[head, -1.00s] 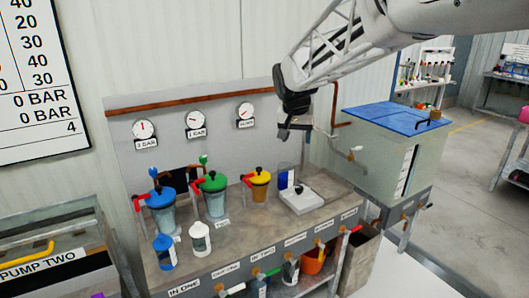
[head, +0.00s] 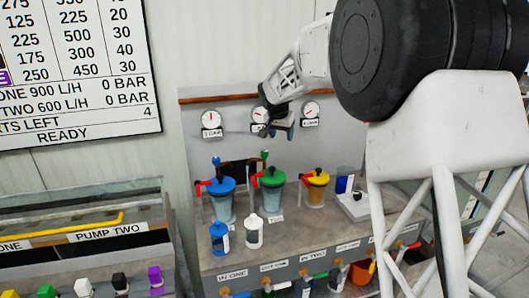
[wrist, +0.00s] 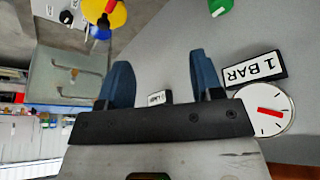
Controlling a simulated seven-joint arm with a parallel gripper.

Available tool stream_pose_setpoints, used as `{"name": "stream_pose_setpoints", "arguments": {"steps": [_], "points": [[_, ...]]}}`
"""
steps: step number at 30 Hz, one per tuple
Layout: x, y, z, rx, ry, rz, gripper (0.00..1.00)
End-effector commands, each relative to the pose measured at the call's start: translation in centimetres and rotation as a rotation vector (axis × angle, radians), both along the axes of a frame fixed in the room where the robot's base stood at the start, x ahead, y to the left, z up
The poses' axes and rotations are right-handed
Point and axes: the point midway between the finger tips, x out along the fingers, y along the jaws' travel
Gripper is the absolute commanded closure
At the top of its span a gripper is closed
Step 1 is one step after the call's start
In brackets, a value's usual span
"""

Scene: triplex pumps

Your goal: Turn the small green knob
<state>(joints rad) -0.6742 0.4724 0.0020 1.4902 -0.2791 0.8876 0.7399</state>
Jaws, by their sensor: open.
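A small green knob (head: 264,154) stands on a thin stem behind the green-lidded pot (head: 272,178), beside a small blue knob (head: 216,161). My gripper (head: 283,131) hangs above and slightly right of the green knob, in front of the back panel between the middle and right gauges, apart from it. In the wrist view my gripper (wrist: 162,68) shows two blue fingers spread with nothing held between them. A green piece (wrist: 220,6) shows at the top edge there; I cannot tell whether it is the knob.
Blue-lidded (head: 221,188) and yellow-lidded (head: 316,181) pots flank the green one, each with red handles. Gauges (head: 211,117) line the panel. Two bottles (head: 254,231) stand in front. Several coloured valves (head: 320,275) line the bench's front edge. A green block (head: 46,291) sits on the left unit.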

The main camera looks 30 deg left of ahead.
Motion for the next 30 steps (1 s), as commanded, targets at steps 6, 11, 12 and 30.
{"name": "stream_pose_setpoints", "arguments": {"steps": [6,11,12,30], "points": [[0.5,6.1,-2.6,0.008,-0.01,0.01,0.4],[0.5,8.4,-3.5,0.011,-0.016,0.013,0.4],[0.5,8.6,-3.6,0.011,-0.017,0.013,0.4],[0.7,8.9,-4.3,0.012,-0.017,0.012,0.4]]}}
